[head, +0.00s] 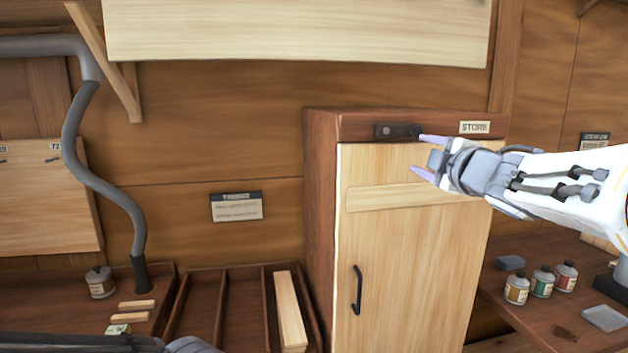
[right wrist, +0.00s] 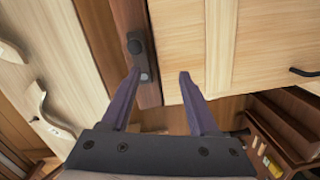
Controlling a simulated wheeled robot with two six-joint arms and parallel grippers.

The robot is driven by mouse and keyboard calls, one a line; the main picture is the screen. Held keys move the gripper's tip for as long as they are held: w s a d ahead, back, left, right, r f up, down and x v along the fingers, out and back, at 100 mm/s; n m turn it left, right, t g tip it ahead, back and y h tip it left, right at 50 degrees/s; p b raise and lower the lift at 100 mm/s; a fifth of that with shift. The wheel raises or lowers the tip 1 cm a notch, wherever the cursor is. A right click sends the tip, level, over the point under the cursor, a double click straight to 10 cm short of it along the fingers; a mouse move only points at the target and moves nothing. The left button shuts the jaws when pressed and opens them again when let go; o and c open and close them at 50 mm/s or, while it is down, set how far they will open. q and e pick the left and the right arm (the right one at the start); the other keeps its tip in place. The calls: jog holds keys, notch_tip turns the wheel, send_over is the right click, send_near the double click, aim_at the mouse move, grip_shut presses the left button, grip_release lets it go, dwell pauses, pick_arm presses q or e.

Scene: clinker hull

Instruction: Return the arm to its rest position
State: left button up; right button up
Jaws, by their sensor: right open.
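My right gripper (head: 420,155) is open and empty in front of the upper part of the wooden store cabinet (head: 410,240). Its purple fingers also show in the right wrist view (right wrist: 158,75), spread apart. One fingertip appears close to the dark latch (head: 398,131) on the cabinet's top rail; I cannot tell whether it touches. The latch shows in the right wrist view (right wrist: 138,48) just beyond the left finger. The cabinet door looks shut. A grey and dark part of my left arm shows at the bottom left of the head view; its fingers are not visible.
A black door handle (head: 357,290) sits low on the cabinet door. Several bottles (head: 541,283) stand on the right bench (head: 530,255). A divided wooden tray (head: 235,300) lies left of the cabinet. A grey hose (head: 75,150) hangs at the left. A pale board (head: 300,35) is above.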

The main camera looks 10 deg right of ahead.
jog(key=s+a+f+m+g, duration=0.4)
jog(key=a+f, duration=0.3)
jog(key=f, duration=0.3)
jog(key=s+a+f+m+g, duration=0.3)
jog(key=a+f, duration=0.4)
jog(key=f, duration=0.3)
jog(key=s+a+f+g, duration=0.2)
jog(key=s+f+g, duration=0.1)
jog(key=s, duration=0.5)
jog(key=s+a+f+m+g, duration=0.1)
jog(key=s+a+f+g, duration=0.2)
jog(key=s+f, duration=0.3)
jog(key=s+a+f+g, duration=0.3)
jog(key=s+f+g, duration=0.1)
jog(key=s, duration=0.8)
jog(key=shift+f, duration=0.5)
